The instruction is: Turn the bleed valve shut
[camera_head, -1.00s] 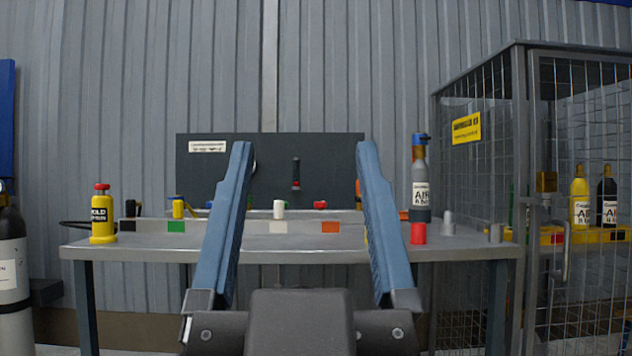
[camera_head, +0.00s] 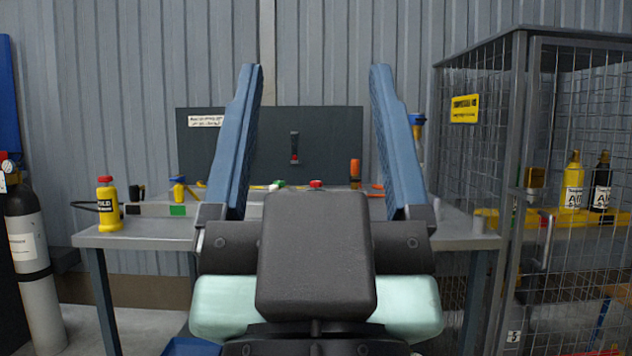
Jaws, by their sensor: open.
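My gripper (camera_head: 315,70) is open and empty. Its two blue fingers point up and forward, in front of the bench and the dark back panel (camera_head: 230,160). I cannot tell for sure whether this is the bleed valve. Small red (camera_head: 316,184) and green (camera_head: 278,185) parts show low between the fingers, partly hidden by my gripper body. No finger visibly touches anything.
The grey bench (camera_head: 150,236) carries a yellow bottle (camera_head: 108,205) with a red cap at the left. A blue-topped cylinder (camera_head: 417,125) is partly hidden behind the right finger. A wire-mesh cage (camera_head: 480,160) stands right, a black-and-grey gas cylinder (camera_head: 30,250) left.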

